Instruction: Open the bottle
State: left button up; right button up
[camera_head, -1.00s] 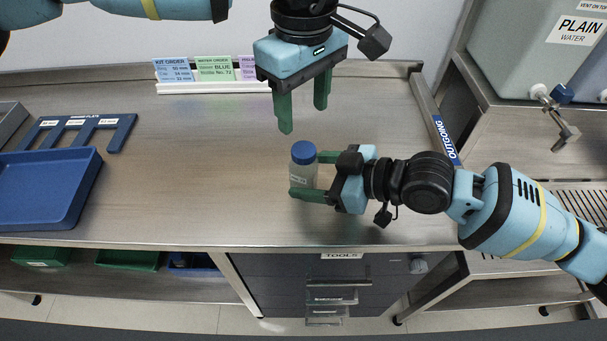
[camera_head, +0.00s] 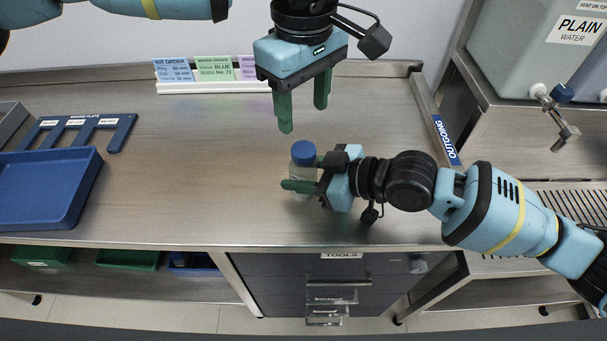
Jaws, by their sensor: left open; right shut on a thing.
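The bottle (camera_head: 298,174) stands upright on the steel bench, with a clear body and a blue cap (camera_head: 303,151) on top. My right gripper (camera_head: 303,173) comes in from the right and is shut on the bottle's body below the cap; its green fingers hide part of the body and label. My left gripper (camera_head: 304,111) hangs above and slightly behind the bottle, pointing down. Its two green fingers are apart and empty, with a clear gap above the cap.
A blue tray (camera_head: 87,207) and a blue slotted rack (camera_head: 112,138) lie at the left. Order cards in a white holder (camera_head: 215,88) stand at the back. A raised edge strip marked OUTGOING (camera_head: 444,139) bounds the right. The bench middle (camera_head: 200,160) is clear.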

aim_at(304, 149)
grip_shut()
pick_arm(q)
jog(key=shift+s+d+f, duration=0.1)
jog(key=shift+s+d, duration=0.05)
jog(key=shift+f, duration=3.9)
jog(key=shift+c, duration=0.3)
